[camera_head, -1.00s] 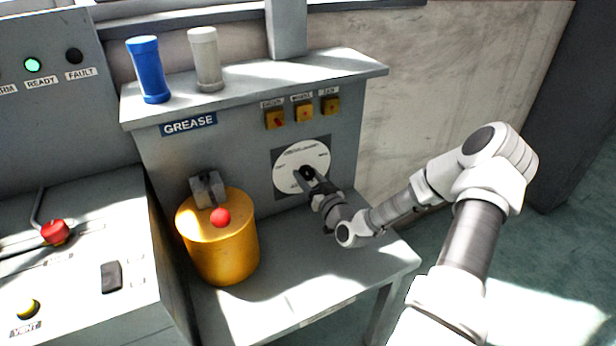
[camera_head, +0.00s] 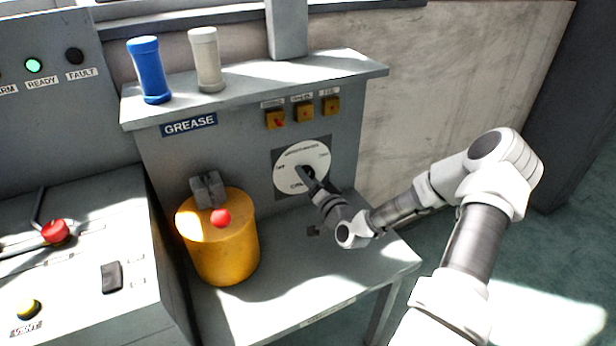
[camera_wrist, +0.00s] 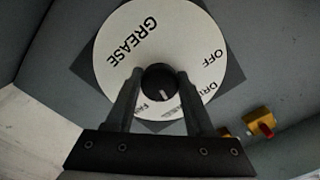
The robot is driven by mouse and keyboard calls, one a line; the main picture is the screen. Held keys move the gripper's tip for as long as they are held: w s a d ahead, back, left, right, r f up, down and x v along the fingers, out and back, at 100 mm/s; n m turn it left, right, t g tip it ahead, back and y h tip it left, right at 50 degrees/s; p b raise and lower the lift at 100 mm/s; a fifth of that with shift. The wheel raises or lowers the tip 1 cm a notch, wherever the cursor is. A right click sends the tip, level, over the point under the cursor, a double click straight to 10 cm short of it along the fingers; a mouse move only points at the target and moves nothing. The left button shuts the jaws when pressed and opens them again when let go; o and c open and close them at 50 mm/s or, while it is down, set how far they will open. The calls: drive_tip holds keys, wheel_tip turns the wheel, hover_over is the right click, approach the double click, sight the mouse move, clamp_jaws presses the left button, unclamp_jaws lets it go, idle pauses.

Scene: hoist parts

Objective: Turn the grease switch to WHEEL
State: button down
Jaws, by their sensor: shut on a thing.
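The grease switch is a round white dial (camera_head: 317,155) on a dark square plate, set in the grey panel under a blue GREASE sign (camera_head: 188,124). In the wrist view the dial (camera_wrist: 150,35) shows GREASE, OFF and part of a word starting "DR"; lower lettering is partly hidden. Its black knob (camera_wrist: 158,82) sits at the centre, with a pale mark pointing down and slightly right. My gripper (camera_wrist: 160,76) is shut on the knob, one finger on each side. In the head view my gripper (camera_head: 307,175) covers much of the knob. I cannot read a WHEEL label on the dial.
Three yellow switches (camera_head: 304,112) sit above the dial. A yellow drum (camera_head: 228,255) with a red knob stands left on the bench. A blue cylinder (camera_head: 149,70) and a pale one (camera_head: 205,60) stand on the shelf. The bench right of the drum is mostly clear.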

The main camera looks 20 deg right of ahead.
drive_tip(key=shift+m, duration=0.9)
drive_tip(key=shift+c, duration=1.3)
unclamp_jaws()
drive_tip(key=s+p, duration=0.2)
drive_tip(key=s, duration=1.5)
drive_tip(key=shift+s+d, duration=0.25)
